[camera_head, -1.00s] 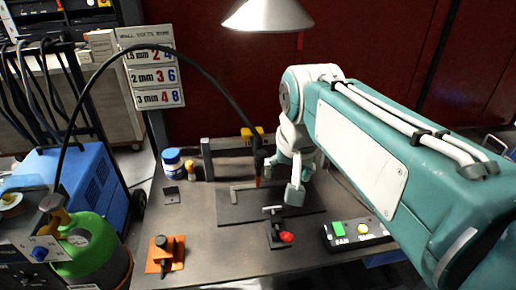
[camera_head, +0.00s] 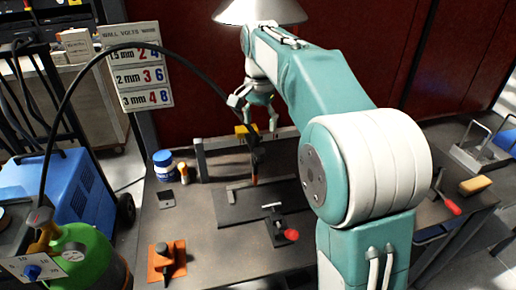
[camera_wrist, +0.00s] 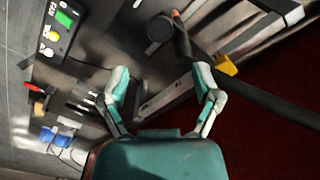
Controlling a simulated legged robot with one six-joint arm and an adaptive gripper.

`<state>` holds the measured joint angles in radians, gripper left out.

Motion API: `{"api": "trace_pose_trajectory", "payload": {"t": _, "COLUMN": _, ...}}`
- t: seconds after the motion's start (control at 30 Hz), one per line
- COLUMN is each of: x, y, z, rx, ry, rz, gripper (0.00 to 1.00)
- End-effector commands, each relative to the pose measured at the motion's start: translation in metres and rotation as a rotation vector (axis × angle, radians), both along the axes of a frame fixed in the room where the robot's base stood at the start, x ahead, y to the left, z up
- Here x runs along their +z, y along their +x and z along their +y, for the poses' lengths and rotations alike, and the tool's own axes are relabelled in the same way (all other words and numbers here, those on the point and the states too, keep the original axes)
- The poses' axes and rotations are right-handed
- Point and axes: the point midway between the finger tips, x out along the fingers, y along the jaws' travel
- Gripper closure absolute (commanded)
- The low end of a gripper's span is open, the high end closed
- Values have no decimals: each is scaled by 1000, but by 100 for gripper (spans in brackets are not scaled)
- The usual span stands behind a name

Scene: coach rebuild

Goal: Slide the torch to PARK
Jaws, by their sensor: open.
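The torch (camera_head: 254,166) is a dark body with an orange-copper tip, hanging from a long black hose over the dark plate on the bench. In the wrist view the torch (camera_wrist: 181,42) shows above the gap between my fingers, its orange tip at the top. A yellow block (camera_head: 246,130) sits by the grey rail (camera_head: 222,143) at the torch; it also shows in the wrist view (camera_wrist: 226,65). My gripper (camera_head: 258,112) is open and empty, raised above the rail near the yellow block. It also shows in the wrist view (camera_wrist: 161,75). I cannot read any PARK mark.
The black hose (camera_head: 185,55) arches from the green cylinder (camera_head: 88,260) to the torch. A red-handled clamp (camera_head: 278,228) and an orange holder (camera_head: 166,262) stand on the bench. A lamp shade (camera_head: 262,12) hangs close above my arm. A button box (camera_wrist: 55,30) shows in the wrist view.

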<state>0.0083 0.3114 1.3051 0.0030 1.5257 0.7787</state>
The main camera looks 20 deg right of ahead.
Motion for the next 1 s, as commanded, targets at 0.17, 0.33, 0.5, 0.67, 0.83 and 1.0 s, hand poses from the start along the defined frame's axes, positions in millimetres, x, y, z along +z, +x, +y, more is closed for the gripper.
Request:
{"api": "trace_pose_trajectory", "payload": {"t": 0.17, "x": -35, "y": -1, "z": 3, "rx": 1, "ry": -3, "rz": 3, "gripper": 19}}
{"api": "trace_pose_trajectory", "payload": {"t": 0.33, "x": -63, "y": -1, "z": 4, "rx": 1, "ry": -4, "rz": 4, "gripper": 19}}
{"api": "trace_pose_trajectory", "payload": {"t": 0.5, "x": -79, "y": 0, "z": 4, "rx": 2, "ry": -3, "rz": 0, "gripper": 19}}
{"api": "trace_pose_trajectory", "payload": {"t": 0.67, "x": -83, "y": -1, "z": 3, "rx": 2, "ry": -2, "rz": -1, "gripper": 19}}
{"api": "trace_pose_trajectory", "payload": {"t": 0.83, "x": -83, "y": 0, "z": 3, "rx": 2, "ry": -2, "rz": -1, "gripper": 23}}
{"api": "trace_pose_trajectory", "payload": {"t": 1.0, "x": -83, "y": 0, "z": 4, "rx": 2, "ry": -4, "rz": -1, "gripper": 99}}
